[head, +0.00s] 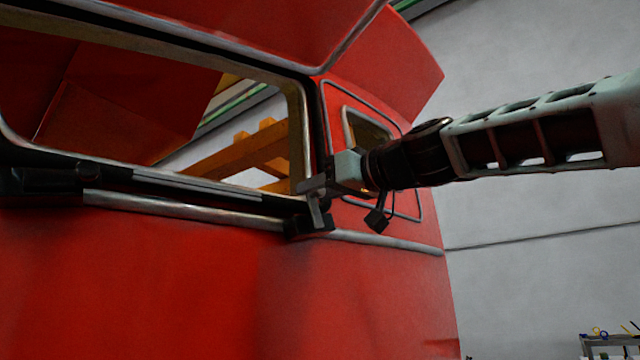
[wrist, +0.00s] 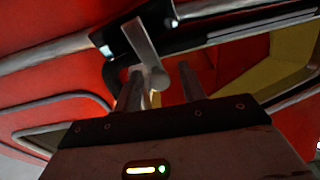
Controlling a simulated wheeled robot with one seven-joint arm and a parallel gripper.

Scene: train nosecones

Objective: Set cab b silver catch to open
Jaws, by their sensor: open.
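The silver catch is a short bar with a rounded end. It shows in the wrist view (wrist: 141,42) running from a black mount at the top down to between my fingers. In the head view the catch (head: 316,212) stands at the lower right corner of the red cab's window, partly confused with my fingers. My gripper (head: 312,186) reaches in from the right at this corner. In the wrist view my gripper (wrist: 160,74) is open, with one finger on each side of the catch's rounded end. Whether either finger touches it I cannot tell.
The red cab body (head: 160,275) fills the left and middle of the head view. Its window frame (head: 300,130) and black lower rail (head: 190,192) run close to my gripper. A small framed pane (head: 370,132) is behind my wrist. The grey wall side at right is open.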

